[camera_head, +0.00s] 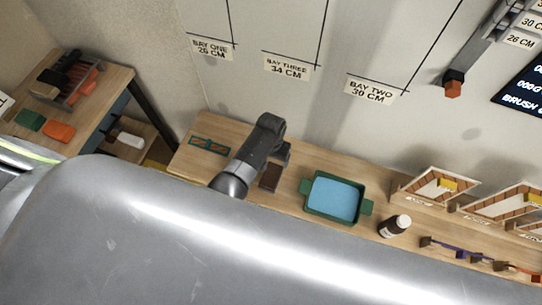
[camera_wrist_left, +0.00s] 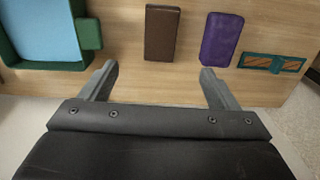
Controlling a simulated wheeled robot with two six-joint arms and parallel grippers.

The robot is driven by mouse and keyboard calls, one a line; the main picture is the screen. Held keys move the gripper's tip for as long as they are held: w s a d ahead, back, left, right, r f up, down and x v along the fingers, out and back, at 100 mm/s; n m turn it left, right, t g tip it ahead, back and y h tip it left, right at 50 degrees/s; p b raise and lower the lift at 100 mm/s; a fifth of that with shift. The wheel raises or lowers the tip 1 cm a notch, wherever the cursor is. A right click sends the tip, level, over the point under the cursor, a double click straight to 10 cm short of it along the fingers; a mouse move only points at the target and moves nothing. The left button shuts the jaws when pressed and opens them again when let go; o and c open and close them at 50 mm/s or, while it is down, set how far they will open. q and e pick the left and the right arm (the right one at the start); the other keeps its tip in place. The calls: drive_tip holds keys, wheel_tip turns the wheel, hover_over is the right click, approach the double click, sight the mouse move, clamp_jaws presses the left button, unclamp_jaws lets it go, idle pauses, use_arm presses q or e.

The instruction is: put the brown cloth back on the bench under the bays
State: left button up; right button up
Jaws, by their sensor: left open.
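The brown cloth (camera_head: 270,177) lies flat on the wooden bench (camera_head: 290,197) under the bays, just left of the green tray. In the left wrist view the brown cloth (camera_wrist_left: 162,33) is a dark brown rectangle on the bench top, apart from the fingers. My left gripper (camera_wrist_left: 158,72) is open and empty, its two fingers spread with the cloth beyond them, roughly between their lines. In the head view my left gripper (camera_head: 277,150) is over the bench by the cloth and partly hides that area. My right gripper is not in view.
A purple cloth (camera_wrist_left: 221,40) lies right of the brown one in the wrist view, then a green-framed piece (camera_wrist_left: 271,63). The green tray with blue inside (camera_head: 335,197), a dark bottle (camera_head: 394,226) and wooden racks (camera_head: 436,188) stand along the bench. A side table (camera_head: 103,93) is left.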

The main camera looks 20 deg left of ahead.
use_arm(q)
drive_tip(key=shift+r, duration=0.3)
drive_tip(key=shift+f, duration=0.1)
drive_tip(key=s+a+f, duration=0.5)
drive_tip(key=s+f, duration=0.3)
drive_tip(key=s, duration=0.1)
drive_tip(key=s+a+f, duration=0.4)
drive_tip(key=s+f, duration=0.3)
drive_tip(key=s, duration=0.2)
drive_tip(key=s+a+f+n+t+y, duration=0.1)
drive_tip(key=s+a+f, duration=0.25)
drive_tip(key=s, duration=0.65)
drive_tip(key=s+a+f, duration=0.2)
drive_tip(key=s+a, duration=0.3)
drive_tip(key=s, duration=0.5)
wheel_tip(320, 180, down, 10)
drive_tip(key=b, duration=1)
drive_tip(key=shift+d+f, duration=0.15)
drive_tip(key=shift+w, duration=0.1)
